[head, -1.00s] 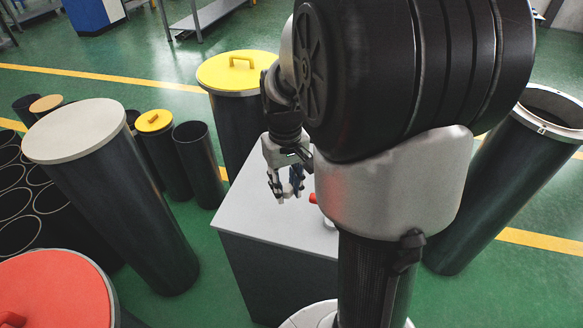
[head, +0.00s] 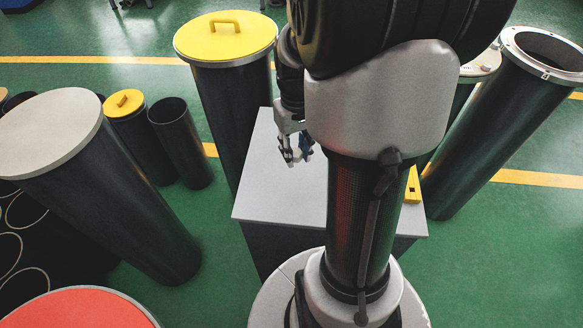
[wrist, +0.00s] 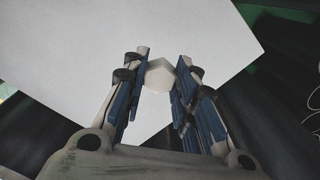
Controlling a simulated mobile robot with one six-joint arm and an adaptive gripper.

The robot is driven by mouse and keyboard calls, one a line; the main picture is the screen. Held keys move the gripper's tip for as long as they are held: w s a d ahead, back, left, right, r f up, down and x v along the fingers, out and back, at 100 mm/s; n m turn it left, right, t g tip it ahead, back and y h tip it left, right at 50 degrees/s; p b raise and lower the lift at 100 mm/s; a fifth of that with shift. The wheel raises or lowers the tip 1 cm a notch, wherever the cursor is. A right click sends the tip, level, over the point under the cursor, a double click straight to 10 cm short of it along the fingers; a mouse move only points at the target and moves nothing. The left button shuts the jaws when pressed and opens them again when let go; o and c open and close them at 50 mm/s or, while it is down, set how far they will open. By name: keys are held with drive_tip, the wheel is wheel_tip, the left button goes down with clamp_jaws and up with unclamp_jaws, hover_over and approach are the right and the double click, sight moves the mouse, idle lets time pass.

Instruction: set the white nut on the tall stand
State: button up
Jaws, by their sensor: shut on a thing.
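My gripper (head: 297,150) is over the flat light grey top of a box-like block (head: 262,195). In the wrist view its blue-lined fingers (wrist: 158,88) are shut on the white nut (wrist: 160,75), a small faceted white piece between the fingertips. In the head view the nut is too small to make out. The wrist view shows the pale block top (wrist: 60,60) beneath it; the gap between them cannot be told. I cannot tell for sure which thing is the tall stand.
A tall yellow-lidded cylinder (head: 225,42) stands behind the block. A grey-lidded cylinder (head: 50,130) leans into view at left, a red lid (head: 80,310) at lower left. An open flanged cylinder (head: 515,110) is at right. A yellow piece (head: 412,187) lies on the block's right side.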

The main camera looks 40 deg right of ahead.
sight(295, 181)
wheel_tip(295, 181, down, 10)
drive_tip(key=shift+r+b, duration=0.1)
drive_tip(key=shift+b, duration=1.1)
drive_tip(key=shift+f, duration=0.25)
drive_tip(key=o, duration=1.1)
drive_tip(key=shift+c, duration=0.2)
drive_tip(key=shift+w, duration=0.1)
wheel_tip(295, 181, up, 12)
drive_tip(key=p, duration=0.3)
drive_tip(key=shift+a+r, duration=0.1)
drive_tip(key=shift+r, duration=0.15)
drive_tip(key=s+a+r+n+t, duration=0.2)
drive_tip(key=s+a+r, duration=0.2)
drive_tip(key=a, duration=0.6)
drive_tip(key=s+a+r+n+t, duration=0.2)
drive_tip(key=s+a+r, duration=0.3)
drive_tip(key=a, duration=0.5)
wheel_tip(295, 181, up, 3)
drive_tip(key=shift+s+a+f+t, duration=0.15)
drive_tip(key=shift+f+t, duration=0.05)
drive_tip(key=shift+t, duration=0.1)
